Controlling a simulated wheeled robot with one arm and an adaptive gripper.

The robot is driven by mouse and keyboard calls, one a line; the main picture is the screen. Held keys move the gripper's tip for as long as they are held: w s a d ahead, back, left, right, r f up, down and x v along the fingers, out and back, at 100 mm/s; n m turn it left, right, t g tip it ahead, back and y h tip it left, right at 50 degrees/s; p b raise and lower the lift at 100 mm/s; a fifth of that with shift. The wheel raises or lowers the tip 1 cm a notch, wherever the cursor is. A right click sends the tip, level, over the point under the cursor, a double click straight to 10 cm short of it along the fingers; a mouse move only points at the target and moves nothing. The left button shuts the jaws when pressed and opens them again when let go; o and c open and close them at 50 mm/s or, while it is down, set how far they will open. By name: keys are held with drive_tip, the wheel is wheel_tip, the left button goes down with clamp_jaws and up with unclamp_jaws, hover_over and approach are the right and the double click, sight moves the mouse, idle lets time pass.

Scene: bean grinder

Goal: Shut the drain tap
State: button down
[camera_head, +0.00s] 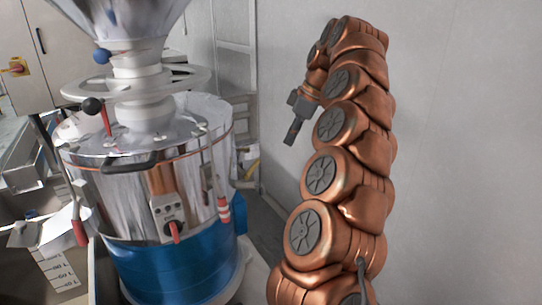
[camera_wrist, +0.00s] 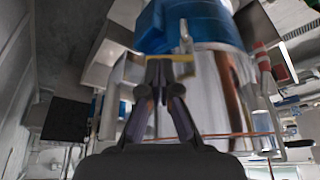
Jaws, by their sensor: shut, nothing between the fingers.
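The grinder is a shiny steel drum (camera_head: 135,190) over a blue base (camera_head: 180,270), left of my arm in the head view. My gripper (camera_head: 292,134) points down in the air to the right of the drum, apart from it. In the wrist view, which looks inverted, my gripper's fingers (camera_wrist: 160,68) are together with nothing held. I cannot pick out this fitting in the head view.
A red-and-white handle (camera_head: 224,208) hangs at the drum's right side. A metal rack (camera_head: 236,75) stands behind. A bare wall (camera_head: 455,130) is at the right. Open air lies between drum and gripper.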

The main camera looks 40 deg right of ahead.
sight(252, 169)
drive_tip(key=w+a+f+p, duration=0.3)
drive_tip(key=w+f, duration=0.3)
drive_tip(key=f, duration=0.3)
drive_tip(key=shift+a, duration=0.85)
drive_tip(key=shift+w+a, duration=0.1)
drive_tip(key=shift+w, duration=0.05)
